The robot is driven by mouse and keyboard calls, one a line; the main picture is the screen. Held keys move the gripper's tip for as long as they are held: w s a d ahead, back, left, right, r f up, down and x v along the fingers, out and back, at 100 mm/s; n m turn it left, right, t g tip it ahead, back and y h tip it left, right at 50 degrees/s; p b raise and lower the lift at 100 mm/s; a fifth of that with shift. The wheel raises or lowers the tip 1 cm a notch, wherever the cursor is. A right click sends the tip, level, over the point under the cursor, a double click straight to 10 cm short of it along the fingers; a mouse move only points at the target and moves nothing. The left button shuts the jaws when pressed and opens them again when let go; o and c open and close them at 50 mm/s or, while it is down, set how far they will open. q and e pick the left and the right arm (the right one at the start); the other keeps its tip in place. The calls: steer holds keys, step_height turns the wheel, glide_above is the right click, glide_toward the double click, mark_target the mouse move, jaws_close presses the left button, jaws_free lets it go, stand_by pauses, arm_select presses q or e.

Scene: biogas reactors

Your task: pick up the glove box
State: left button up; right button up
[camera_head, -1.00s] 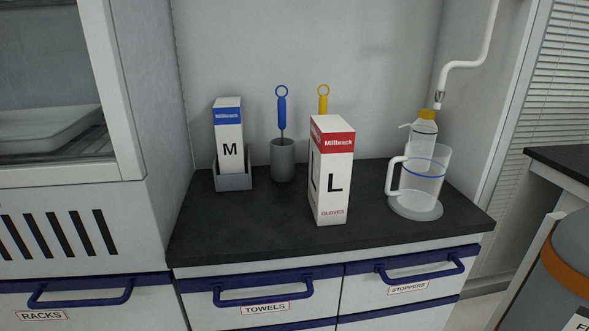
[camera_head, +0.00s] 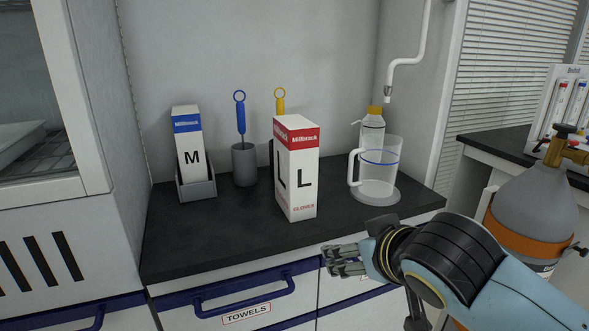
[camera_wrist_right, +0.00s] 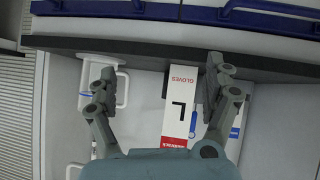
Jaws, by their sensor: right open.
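Two tall glove boxes stand on the dark counter. The red-and-white one marked L (camera_head: 297,170) stands upright and free near the middle. The blue-and-white one marked M (camera_head: 190,150) leans in a grey holder (camera_head: 199,190) at the left. My right gripper (camera_head: 343,260) is in front of the counter, low and to the right of the L box, apart from it. In the right wrist view my right gripper (camera_wrist_right: 166,78) is open and empty, and the L box (camera_wrist_right: 180,105) shows between its spread fingers, farther off. My left gripper is not in view.
A clear jug (camera_head: 379,172) and a yellow-capped bottle (camera_head: 373,128) stand right of the L box. Blue- and yellow-handled brushes stand behind, the blue one in a grey cup (camera_head: 244,165). A drawer handle (camera_head: 245,293) juts out below. The front left counter is clear.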

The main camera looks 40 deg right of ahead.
mark_target(307, 148)
steer(key=w+r+t, duration=0.2)
steer(key=w+r, duration=0.1)
steer(key=w+r+t, duration=0.3)
steer(key=w+r, duration=0.1)
steer(key=w+r+t, duration=0.2)
steer(key=w+r, duration=0.1)
steer(key=r, duration=0.1)
steer(key=shift+w+d+t, duration=0.2)
steer(key=shift+w+t, duration=0.1)
steer(key=shift+w, duration=0.1)
steer(key=x, duration=0.3)
steer(key=p+x, duration=0.1)
steer(key=x, duration=0.1)
steer(key=shift+w+a+r, duration=0.2)
steer(key=shift+r, duration=0.2)
steer(key=x, duration=0.3)
steer(key=p+x, duration=0.1)
steer(key=x, duration=0.1)
steer(key=shift+a, duration=0.3)
steer(key=shift+w+d, duration=0.1)
steer(key=shift+w, duration=0.25)
steer(key=shift+c, duration=0.2)
steer(key=c, duration=1.6)
steer(key=shift+c, duration=0.2)
